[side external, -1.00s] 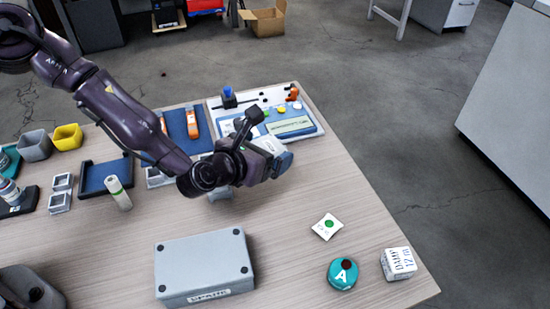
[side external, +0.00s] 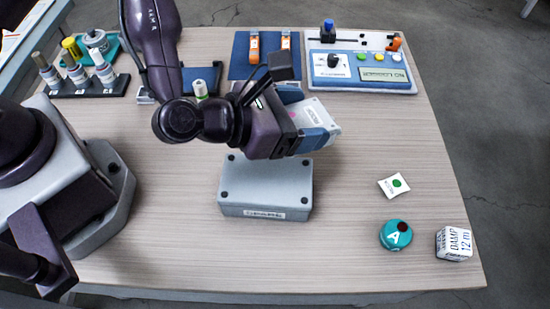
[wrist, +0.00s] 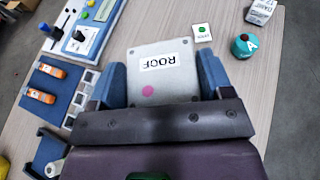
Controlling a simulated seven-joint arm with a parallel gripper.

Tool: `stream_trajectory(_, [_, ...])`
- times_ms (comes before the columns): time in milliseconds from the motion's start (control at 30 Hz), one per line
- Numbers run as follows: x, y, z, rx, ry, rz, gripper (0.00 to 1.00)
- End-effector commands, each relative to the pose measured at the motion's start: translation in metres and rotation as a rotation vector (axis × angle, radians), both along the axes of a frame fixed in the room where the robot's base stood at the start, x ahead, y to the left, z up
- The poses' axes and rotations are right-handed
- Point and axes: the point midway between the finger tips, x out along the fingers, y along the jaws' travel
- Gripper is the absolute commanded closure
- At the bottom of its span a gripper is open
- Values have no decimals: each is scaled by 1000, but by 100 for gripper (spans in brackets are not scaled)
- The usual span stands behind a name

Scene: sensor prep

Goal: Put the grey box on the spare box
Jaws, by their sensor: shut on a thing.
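My gripper (side external: 312,125) has blue fingers and is shut on a light grey box (side external: 322,108). In the wrist view the grey box (wrist: 165,75) sits between both fingers (wrist: 163,88), with a ROOF label and a pink dot on its face. The spare box (side external: 265,183) is a larger grey case with dark corner screws and a front label, lying flat on the table. In the side view my gripper is off the table, just beyond and right of the spare box's far edge; the exact height is unclear. The spare box is not visible in the wrist view.
A white-green card (side external: 394,185), a teal round container (side external: 396,235) and a small white DAMP box (side external: 454,243) stand at the right. A panel with knobs (side external: 360,80) and a blue mat with orange items (side external: 268,62) are at the back. A bottle rack (side external: 85,86) is back left.

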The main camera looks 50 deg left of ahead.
Motion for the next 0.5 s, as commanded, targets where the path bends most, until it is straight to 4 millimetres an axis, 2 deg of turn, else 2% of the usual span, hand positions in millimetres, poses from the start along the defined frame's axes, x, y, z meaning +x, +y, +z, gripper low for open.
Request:
stream_trajectory(100, [-6, -4, -17, 1, 4, -14, 62])
stream_trajectory(500, [-5, -4, -68, 1, 1, -12, 62])
